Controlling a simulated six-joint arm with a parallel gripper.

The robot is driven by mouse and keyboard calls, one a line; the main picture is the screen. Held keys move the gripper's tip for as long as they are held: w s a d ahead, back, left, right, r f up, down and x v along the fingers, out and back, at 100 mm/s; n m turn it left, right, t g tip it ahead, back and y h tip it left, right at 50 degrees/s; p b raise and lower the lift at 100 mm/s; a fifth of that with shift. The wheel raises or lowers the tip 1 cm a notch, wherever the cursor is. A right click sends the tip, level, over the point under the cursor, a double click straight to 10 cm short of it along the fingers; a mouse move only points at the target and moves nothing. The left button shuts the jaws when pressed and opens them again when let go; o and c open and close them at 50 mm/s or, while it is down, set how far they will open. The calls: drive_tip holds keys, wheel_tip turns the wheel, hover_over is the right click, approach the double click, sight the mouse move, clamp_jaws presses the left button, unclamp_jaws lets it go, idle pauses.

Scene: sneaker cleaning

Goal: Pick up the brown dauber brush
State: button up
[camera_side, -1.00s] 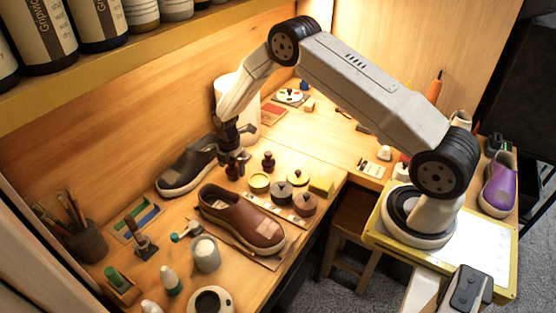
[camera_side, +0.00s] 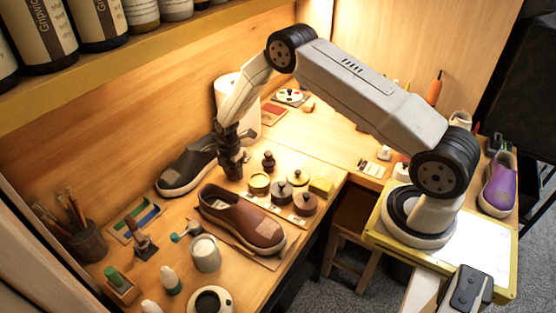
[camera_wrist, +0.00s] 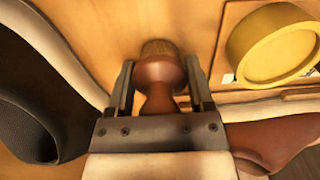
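The brown dauber brush (camera_wrist: 160,78) has a turned, rounded brown handle and a tan bristle end. In the wrist view it stands between the two fingers of my gripper (camera_wrist: 160,85), one on each side. The fingers look open, with gaps beside the narrow neck; at the wider part they are very close, and contact is not clear. In the side view my gripper (camera_side: 232,172) is low over the table, between the dark shoe and the round tins, and hides most of this brush.
A similar dark brush (camera_side: 268,161) stands just right of my gripper. A dark shoe (camera_side: 187,168) is to the left, a brown shoe (camera_side: 242,220) in front. A yellow tin (camera_side: 259,184) and other tins stand at the right.

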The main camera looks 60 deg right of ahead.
drive_tip(key=shift+c, duration=0.9)
drive_tip(key=shift+r, duration=0.1)
drive_tip(key=shift+r, duration=0.8)
drive_tip(key=s+a+r, duration=0.1)
drive_tip(key=s+r, duration=1)
drive_tip(key=s, duration=0.3)
drive_tip(key=shift+a, duration=0.3)
drive_tip(key=shift+r, duration=0.1)
